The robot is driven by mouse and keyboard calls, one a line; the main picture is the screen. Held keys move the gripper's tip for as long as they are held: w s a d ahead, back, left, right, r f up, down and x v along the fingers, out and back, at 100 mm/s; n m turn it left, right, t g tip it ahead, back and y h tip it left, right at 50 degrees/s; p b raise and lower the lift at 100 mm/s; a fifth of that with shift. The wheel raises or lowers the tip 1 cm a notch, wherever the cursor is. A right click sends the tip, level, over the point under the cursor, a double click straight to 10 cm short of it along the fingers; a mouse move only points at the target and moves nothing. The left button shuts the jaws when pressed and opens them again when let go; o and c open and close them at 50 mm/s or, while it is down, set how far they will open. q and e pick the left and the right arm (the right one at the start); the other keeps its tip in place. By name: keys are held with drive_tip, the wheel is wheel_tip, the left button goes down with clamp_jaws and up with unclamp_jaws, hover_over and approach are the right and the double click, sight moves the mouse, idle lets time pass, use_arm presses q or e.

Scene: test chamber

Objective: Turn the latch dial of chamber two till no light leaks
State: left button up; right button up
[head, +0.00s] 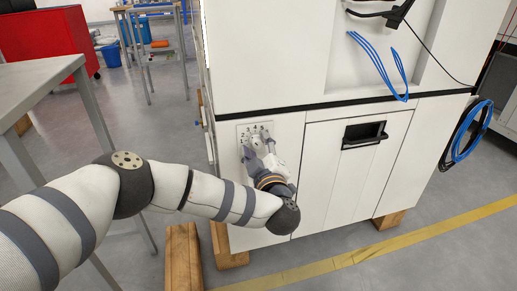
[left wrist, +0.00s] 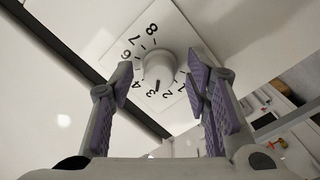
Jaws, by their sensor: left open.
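The dial is a round pale knob (left wrist: 160,66) on a light square plate with black numbers around it, in the left wrist view. A small dark mark on the knob lies toward the 2 and 3. In the head view the number plate (head: 246,129) is on the white cabinet's lower front, and the knob is hidden behind my left gripper (head: 259,142). My left gripper (left wrist: 160,80) is open, its purple-padded fingers on either side of the knob in the picture. I cannot tell whether they touch it. My right gripper is not in view.
The white cabinet (head: 345,185) stands on wooden blocks (head: 222,245). A black recessed handle (head: 364,135) is right of the dial. Blue cables (head: 378,62) hang above, and a blue coil (head: 468,130) is at the right. A grey table (head: 40,72) stands at the left.

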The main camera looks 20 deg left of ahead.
use_arm(q)
drive_tip(key=shift+c, duration=0.4)
clamp_jaws()
drive_tip(key=m+p, duration=0.1)
drive_tip(key=r+m+p, duration=0.1)
drive_tip(key=shift+d+p, duration=0.1)
drive_tip(key=shift+p, duration=0.2)
drive_tip(key=shift+f+m+p, duration=0.15)
drive_tip(key=shift+m+p, duration=0.15)
drive_tip(key=shift+m, duration=0.4)
drive_tip(key=shift+f+m, duration=0.3)
drive_tip(key=shift+m, duration=0.1)
drive_tip(key=shift+o, duration=0.4)
unclamp_jaws()
drive_tip(key=shift+s, duration=0.1)
drive_tip(key=v, duration=1.2)
